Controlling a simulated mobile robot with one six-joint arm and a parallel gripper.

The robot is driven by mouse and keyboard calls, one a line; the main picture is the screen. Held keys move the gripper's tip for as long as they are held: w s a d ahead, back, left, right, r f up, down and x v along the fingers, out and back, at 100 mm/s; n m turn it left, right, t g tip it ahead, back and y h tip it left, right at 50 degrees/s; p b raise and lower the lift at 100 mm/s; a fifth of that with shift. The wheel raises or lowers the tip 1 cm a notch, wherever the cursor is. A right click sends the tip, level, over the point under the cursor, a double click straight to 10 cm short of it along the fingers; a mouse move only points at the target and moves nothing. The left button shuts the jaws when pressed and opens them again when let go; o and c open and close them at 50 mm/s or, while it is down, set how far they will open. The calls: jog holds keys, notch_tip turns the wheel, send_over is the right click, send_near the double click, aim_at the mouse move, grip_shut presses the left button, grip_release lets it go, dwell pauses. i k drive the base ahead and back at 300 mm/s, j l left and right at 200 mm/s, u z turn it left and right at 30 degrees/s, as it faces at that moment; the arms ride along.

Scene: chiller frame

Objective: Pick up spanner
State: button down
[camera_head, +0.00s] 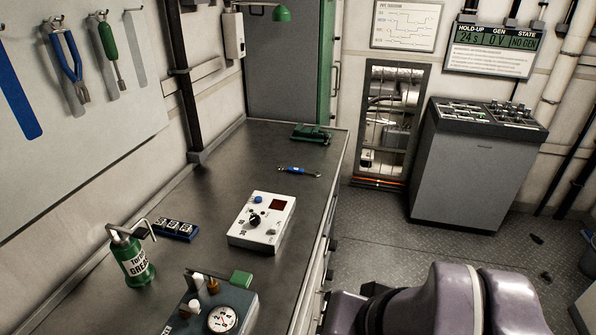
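The spanner (298,171) is small, with a blue middle and metal ends. It lies flat on the dark workbench (215,205), towards the far right part of the top, close to the right edge. Nothing covers it. A part of my arm, purple-grey and rounded, fills the bottom right of the head view, beyond the bench's right side. My gripper does not show in this view, so its opening and anything in it are hidden.
Near the spanner are a white control box (262,220) and a green object (311,133). A green grease can (131,256), blue block (175,229) and gauge unit (215,310) stand nearer. A grey console (465,165) stands right across open floor (385,240).

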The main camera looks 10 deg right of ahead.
aim_at(292, 169)
jog(key=i+l+u, duration=0.3)
jog(key=l, duration=0.25)
jog(key=i+l+u, duration=0.1)
jog(key=l+u, duration=0.15)
jog(key=l, duration=0.3)
jog(key=i+l+u, duration=0.1)
jog(key=l+u, duration=0.2)
jog(key=l, duration=0.25)
jog(key=l+u, duration=0.3)
jog(key=l, duration=0.35)
jog(key=i+l+u, duration=0.65)
jog(key=i+l, duration=0.2)
jog(key=i+l+u, duration=0.3)
jog(key=l, duration=0.3)
